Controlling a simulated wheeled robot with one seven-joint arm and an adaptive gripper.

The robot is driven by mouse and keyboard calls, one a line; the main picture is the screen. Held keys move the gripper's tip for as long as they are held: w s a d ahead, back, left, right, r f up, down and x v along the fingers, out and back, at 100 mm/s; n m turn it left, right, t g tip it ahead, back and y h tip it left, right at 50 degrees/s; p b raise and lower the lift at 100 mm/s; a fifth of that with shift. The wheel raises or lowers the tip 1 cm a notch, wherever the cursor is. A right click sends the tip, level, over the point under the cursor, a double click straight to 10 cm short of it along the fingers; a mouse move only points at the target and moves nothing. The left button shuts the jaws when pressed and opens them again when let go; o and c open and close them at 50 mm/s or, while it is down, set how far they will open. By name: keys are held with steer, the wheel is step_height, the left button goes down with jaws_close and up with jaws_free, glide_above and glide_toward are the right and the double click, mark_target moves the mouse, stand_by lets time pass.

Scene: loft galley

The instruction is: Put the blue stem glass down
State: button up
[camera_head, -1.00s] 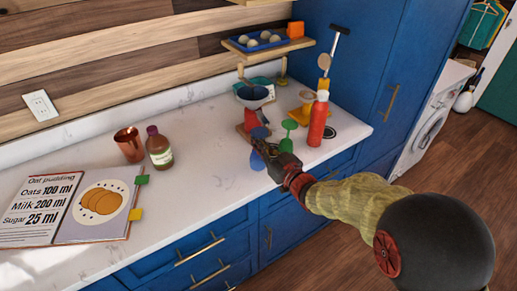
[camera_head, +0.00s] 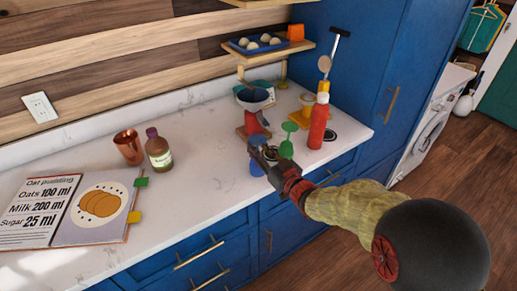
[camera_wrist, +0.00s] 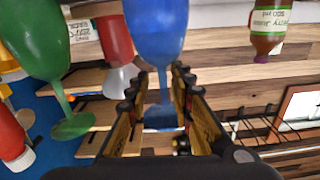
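The blue stem glass (camera_head: 256,169) is upside down at the counter's front, bowl low and foot up; its rim appears to meet the counter. My gripper (camera_head: 259,145) is at its stem and hides part of it. In the wrist view, which is inverted, the blue glass (camera_wrist: 157,30) has its stem and foot between the two fingers (camera_wrist: 161,76), with a gap showing at the sides. The fingers look apart, not pressed on the stem. A green stem glass (camera_head: 286,149), also upside down, stands just right; the wrist view shows it too (camera_wrist: 38,40).
A red bottle (camera_head: 318,122) stands right of the green glass. A funnel on a red stand (camera_head: 252,122) is behind my gripper. A brown bottle (camera_head: 159,150), copper cup (camera_head: 128,147) and open cookbook (camera_head: 95,212) lie left. Counter (camera_head: 205,165) between is clear.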

steer(key=shift+r, duration=0.1)
steer(key=p+v, duration=0.3)
steer(key=v, duration=0.9)
steer(key=s+d+r+m+g+h, duration=0.1)
steer(key=d+r+m+h, duration=0.1)
steer(key=d+r+h, duration=0.4)
steer(key=s+d+r+m+g+h, duration=0.1)
steer(key=d+r+m+h, duration=0.1)
steer(key=d+h, duration=0.35)
steer(key=s+d+r+m+g+y, duration=0.1)
steer(key=s+g, duration=0.6)
steer(key=s, duration=1.8)
steer(key=shift+d+m, duration=0.25)
steer(key=shift+m, duration=0.45)
